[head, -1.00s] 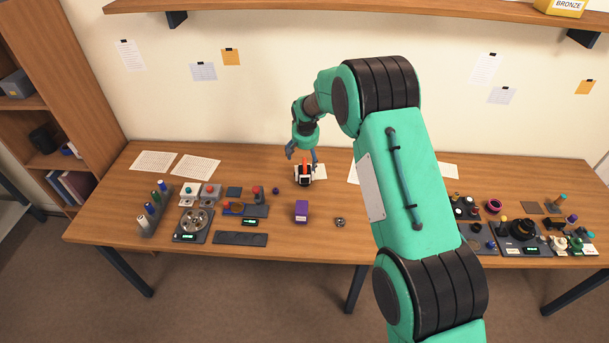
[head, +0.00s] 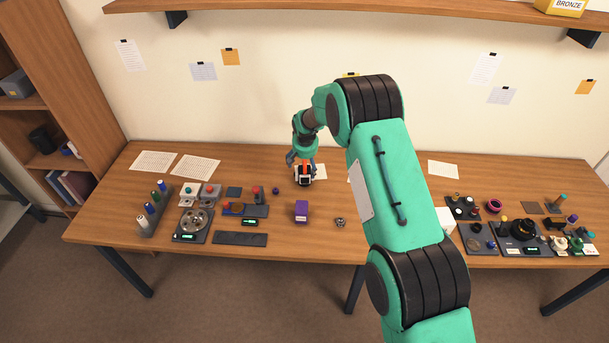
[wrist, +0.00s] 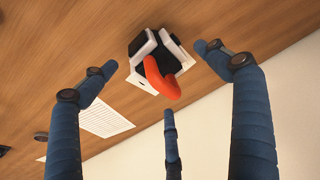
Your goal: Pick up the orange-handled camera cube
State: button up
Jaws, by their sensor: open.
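The camera cube (head: 304,179) is a small black and white block with an orange handle, standing on the wooden table toward the back. In the wrist view the cube (wrist: 148,48) lies ahead of my gripper, its curved orange handle (wrist: 161,80) pointing toward the fingers. My gripper (head: 303,160) is right above the cube in the head view. In the wrist view its blue fingers (wrist: 160,75) are spread open, one left, one right and one below the handle. None visibly touches the handle, and nothing is held.
A purple box (head: 301,211) and a small dark ring (head: 340,222) stand in front of the cube. A small purple ball (head: 276,191) lies to its left. Trays of parts fill the table's left and right. White paper (head: 319,171) lies beside the cube.

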jog(key=shift+f, duration=0.15)
jog(key=shift+x, duration=2.5)
jog(key=shift+c, duration=0.3)
jog(key=c, duration=1.6)
jog(key=shift+r, duration=5.1)
